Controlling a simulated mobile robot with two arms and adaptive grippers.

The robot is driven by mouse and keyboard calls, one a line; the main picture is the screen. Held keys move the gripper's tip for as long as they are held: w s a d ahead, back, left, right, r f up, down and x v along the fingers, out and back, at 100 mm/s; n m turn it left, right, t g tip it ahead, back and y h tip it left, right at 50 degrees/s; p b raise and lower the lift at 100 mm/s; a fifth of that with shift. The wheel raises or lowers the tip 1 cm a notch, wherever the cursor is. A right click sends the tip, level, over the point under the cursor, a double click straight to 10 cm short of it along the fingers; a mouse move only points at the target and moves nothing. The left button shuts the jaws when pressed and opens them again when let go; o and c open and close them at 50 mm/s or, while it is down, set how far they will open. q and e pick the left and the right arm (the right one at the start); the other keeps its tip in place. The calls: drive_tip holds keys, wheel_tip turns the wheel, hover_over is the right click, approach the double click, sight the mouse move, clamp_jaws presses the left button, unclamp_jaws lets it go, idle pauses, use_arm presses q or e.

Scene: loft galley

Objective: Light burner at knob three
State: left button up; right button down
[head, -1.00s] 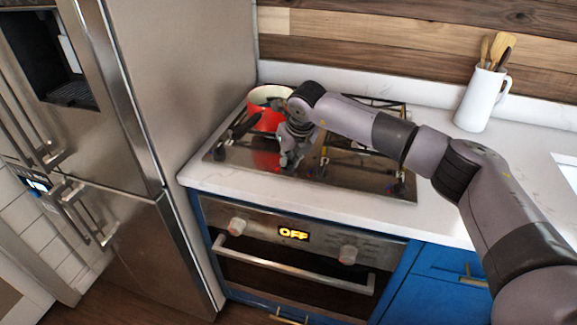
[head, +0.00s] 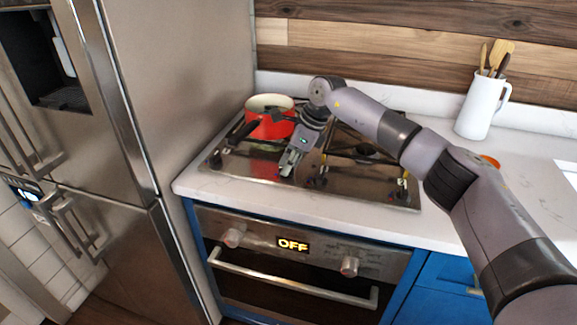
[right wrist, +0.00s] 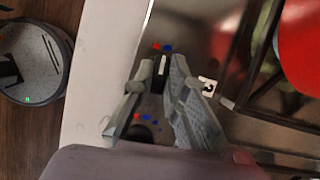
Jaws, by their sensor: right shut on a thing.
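The cooktop (head: 345,182) is a dark glossy hob set in the counter, with black grates and small knobs along its front edge. My right gripper (head: 291,170) points down at the front of the cooktop. In the right wrist view, my right gripper (right wrist: 163,68) is shut on a small dark knob (right wrist: 162,74) with a pale pointer line. Red and blue dots lie just beyond it. A small white label beside it looks like a 3. Another knob (right wrist: 140,132) is partly hidden by a finger. No flame shows. My left gripper is not in view.
A red pot (head: 272,128) with a dark handle stands at the back left of the cooktop. A white jug (head: 480,106) of utensils stands on the counter (head: 435,225). The steel fridge (head: 170,90) borders the left. The oven display (head: 292,245) reads OFF.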

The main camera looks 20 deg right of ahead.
drive_tip(key=shift+f+n+g, duration=0.2)
drive_tip(key=shift+n+g, duration=0.3)
drive_tip(key=shift+n, duration=0.6)
drive_tip(key=c, duration=1.7)
unclamp_jaws()
drive_tip(key=shift+o, duration=0.5)
drive_tip(key=shift+w, duration=0.1)
drive_tip(key=v, duration=1.2)
drive_tip(key=shift+d, duration=0.25)
